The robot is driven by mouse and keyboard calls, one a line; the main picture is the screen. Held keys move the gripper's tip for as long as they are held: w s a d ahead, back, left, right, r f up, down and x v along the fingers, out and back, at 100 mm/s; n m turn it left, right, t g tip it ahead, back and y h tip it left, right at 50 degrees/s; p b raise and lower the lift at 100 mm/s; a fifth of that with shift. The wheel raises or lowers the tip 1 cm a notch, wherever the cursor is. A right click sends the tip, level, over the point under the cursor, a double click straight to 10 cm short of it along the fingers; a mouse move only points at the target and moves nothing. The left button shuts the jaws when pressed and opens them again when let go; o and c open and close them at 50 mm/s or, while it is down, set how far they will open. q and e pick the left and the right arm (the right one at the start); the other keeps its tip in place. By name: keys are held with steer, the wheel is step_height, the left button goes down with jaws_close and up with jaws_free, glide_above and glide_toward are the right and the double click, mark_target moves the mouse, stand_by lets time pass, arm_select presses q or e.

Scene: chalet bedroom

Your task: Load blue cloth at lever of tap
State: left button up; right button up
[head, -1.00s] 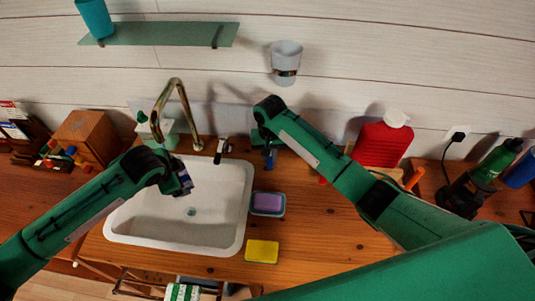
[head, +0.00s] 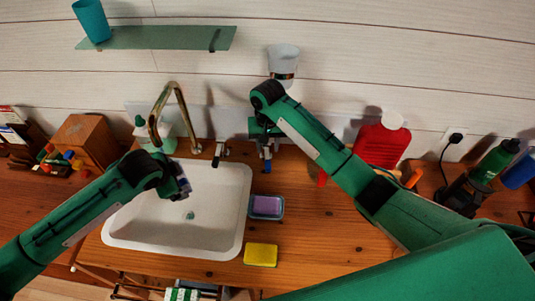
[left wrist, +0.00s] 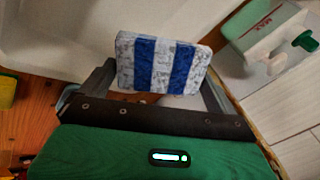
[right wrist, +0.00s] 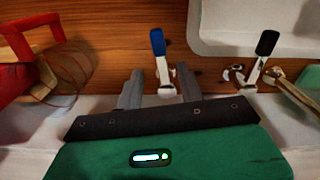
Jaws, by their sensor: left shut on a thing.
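A blue-and-white striped cloth (left wrist: 162,65) sits between the fingers of my left gripper (left wrist: 155,85), which is shut on it. In the head view my left gripper (head: 182,187) hangs over the white sink (head: 240,205). The tap's brass spout (head: 178,105) rises behind the sink. A black lever (right wrist: 266,43) stands beside the spout's base and also shows in the head view (head: 219,152). A blue lever (right wrist: 158,42) on a white base is further along. My right gripper (right wrist: 160,85) is open, its fingers on either side of that white base. I cannot tell whether they touch it.
A purple sponge in a dish (head: 266,207) and a yellow sponge (head: 261,255) lie right of the sink. A red jug (head: 380,145) stands right of my right gripper. A soap bottle (head: 150,133) is behind the sink. A cup (head: 283,60) hangs on the wall.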

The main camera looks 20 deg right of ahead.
step_height(320, 180, up, 6)
steer(key=shift+f, duration=0.1)
steer(key=shift+c, duration=0.5)
stand_by(0.4)
jaws_close()
steer(key=m+y, duration=0.4)
steer(key=m, duration=1.4)
glide_toward(267, 160)
steer(key=shift+t, duration=0.4)
steer(key=f, duration=0.5)
steer(key=s+f, duration=0.1)
steer(key=f, duration=0.2)
